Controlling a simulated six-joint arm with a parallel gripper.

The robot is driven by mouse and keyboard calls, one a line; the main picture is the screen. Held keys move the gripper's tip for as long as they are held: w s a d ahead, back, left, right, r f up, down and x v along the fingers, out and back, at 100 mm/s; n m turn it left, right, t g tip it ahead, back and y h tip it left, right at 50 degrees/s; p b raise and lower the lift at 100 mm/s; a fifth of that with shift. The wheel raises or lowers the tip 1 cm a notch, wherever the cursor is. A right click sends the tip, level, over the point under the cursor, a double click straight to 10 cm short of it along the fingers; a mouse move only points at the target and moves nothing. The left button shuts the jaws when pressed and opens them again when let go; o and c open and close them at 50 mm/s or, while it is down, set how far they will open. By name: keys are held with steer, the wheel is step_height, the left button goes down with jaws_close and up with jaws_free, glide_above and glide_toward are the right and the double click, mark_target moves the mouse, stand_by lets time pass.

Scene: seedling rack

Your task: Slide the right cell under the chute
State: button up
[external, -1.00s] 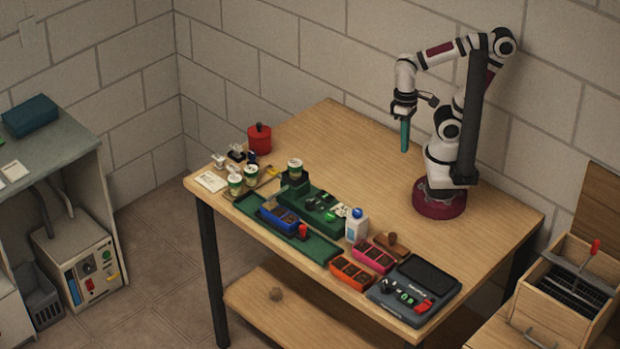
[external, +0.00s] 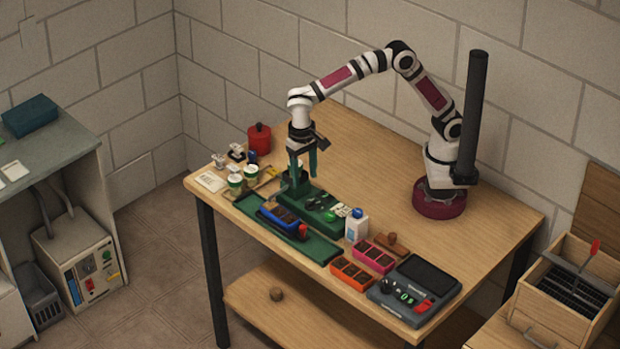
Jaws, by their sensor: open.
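The blue cell tray (external: 279,219) sits on the long green track (external: 320,250) at the front of the table. Its separate cells are too small to tell apart. The dark green chute tower (external: 290,187) stands just behind the tray's left part, joined to a green machine body (external: 325,216). My gripper (external: 302,172) points down over the top of the tower, its teal fingers open around or beside the cup there, which they mostly hide. I cannot tell whether they touch it.
A white bottle (external: 355,225), orange tray (external: 351,274), pink tray (external: 373,256) and grey console (external: 414,290) stand to the right. A red pot (external: 259,138) is at the back left. The table behind the machine is clear.

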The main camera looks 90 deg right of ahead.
mark_target(302, 226)
steer(key=f, duration=1.6)
steer(key=shift+w+a+f, duration=0.3)
steer(key=shift+a+f, duration=0.05)
jaws_close()
stand_by(0.4)
